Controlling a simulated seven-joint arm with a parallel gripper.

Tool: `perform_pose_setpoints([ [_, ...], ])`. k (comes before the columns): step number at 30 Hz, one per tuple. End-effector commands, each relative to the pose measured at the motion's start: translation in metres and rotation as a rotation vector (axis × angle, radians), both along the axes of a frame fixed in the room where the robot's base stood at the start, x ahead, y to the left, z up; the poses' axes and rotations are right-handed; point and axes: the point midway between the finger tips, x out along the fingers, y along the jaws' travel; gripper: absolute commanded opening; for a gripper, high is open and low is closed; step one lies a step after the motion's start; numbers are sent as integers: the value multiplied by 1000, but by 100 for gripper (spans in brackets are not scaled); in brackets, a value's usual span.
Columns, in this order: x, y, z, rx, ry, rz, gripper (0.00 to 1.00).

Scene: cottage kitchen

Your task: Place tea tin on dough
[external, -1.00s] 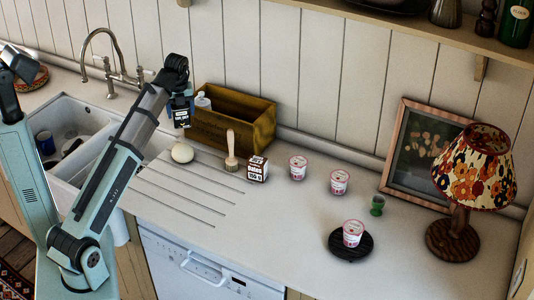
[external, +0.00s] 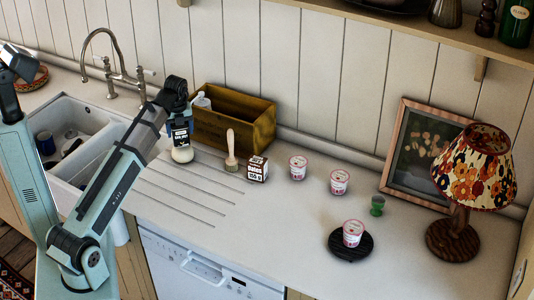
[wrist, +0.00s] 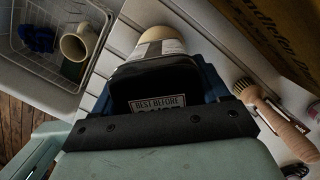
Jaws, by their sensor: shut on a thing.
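The tea tin (external: 180,134), dark with a pale label, is held upright by my gripper (external: 179,121), which is shut on it. In the wrist view the tin's black end with a "BEST BEFORE" label (wrist: 163,103) fills the space between the fingers of my gripper (wrist: 160,92). The dough (external: 182,155) is a pale round lump on the ribbed drainboard, directly below the tin in the external view. In the wrist view the dough (wrist: 156,33) shows partly beyond the tin, which hides the rest. I cannot tell whether tin and dough touch.
A wooden crate (external: 232,130) with a bottle (external: 202,100) stands behind. A brush (external: 231,151) and dates box (external: 257,170) stand to the right. The sink (external: 75,135) lies left.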

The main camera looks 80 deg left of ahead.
Motion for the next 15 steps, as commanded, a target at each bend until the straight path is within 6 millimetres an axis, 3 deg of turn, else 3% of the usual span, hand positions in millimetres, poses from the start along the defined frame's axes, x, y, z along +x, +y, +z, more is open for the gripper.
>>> perform_pose_setpoints([
  [3,0,-1,-11,0,0,0,35],
  [15,0,0,-14,0,0,0,35],
])
